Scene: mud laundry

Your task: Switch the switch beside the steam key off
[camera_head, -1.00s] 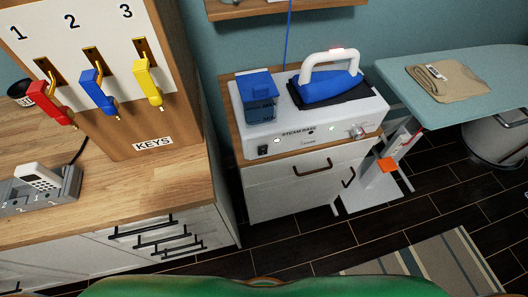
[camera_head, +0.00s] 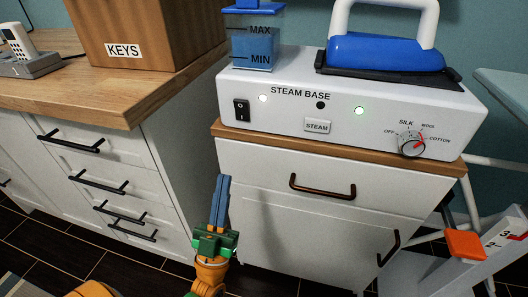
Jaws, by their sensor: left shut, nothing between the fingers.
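The white steam base (camera_head: 290,118) stands on a small wood-topped cabinet. Its black rocker switch (camera_head: 241,110) is at the left end of the front panel. The steam key (camera_head: 317,126) is a pale button labelled STEAM, right of the switch. A white light and a green light glow on the panel. My left gripper (camera_head: 222,180) is shut and empty, its blue fingers pointing up, below the switch and apart from it. My right gripper is not in view.
A blue iron (camera_head: 385,53) rests on top of the base, beside a water tank (camera_head: 252,45). A dial (camera_head: 412,146) is at the panel's right. A wooden counter (camera_head: 120,82) stands at left. An orange block (camera_head: 466,244) is at lower right.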

